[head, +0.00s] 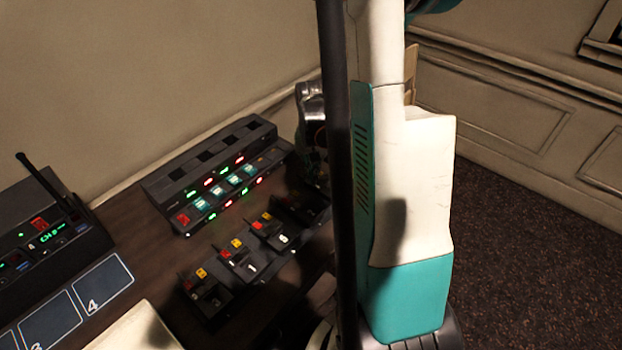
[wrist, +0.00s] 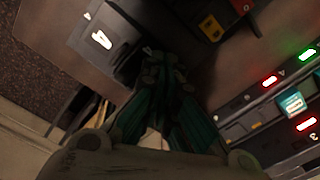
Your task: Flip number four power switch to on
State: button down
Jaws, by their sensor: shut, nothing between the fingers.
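The number four switch box, a grey block with a white 4 (wrist: 100,40), is at the upper left of the wrist view. A dark part of it (wrist: 128,68) lies right beside my fingertips. I cannot tell whether they touch it or which way its switch is set. My gripper (wrist: 164,62) is shut and empty, its dark green fingers reaching up the middle of the wrist view. In the head view, the far end of the switch row (head: 303,207) is dark and partly behind my arm, and my fingertips are hidden there.
Several similar switch boxes with red and yellow marks (head: 240,262) line the desk. Behind them stands a sloped panel (head: 215,178) with lit red, green and cyan buttons. A black radio-like unit with an antenna (head: 45,230) and numbered pads (head: 95,285) are at left.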

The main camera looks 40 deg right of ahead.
jog(key=shift+f, duration=0.25)
jog(key=shift+r+p, duration=2.25)
jog(key=shift+r, duration=1.3)
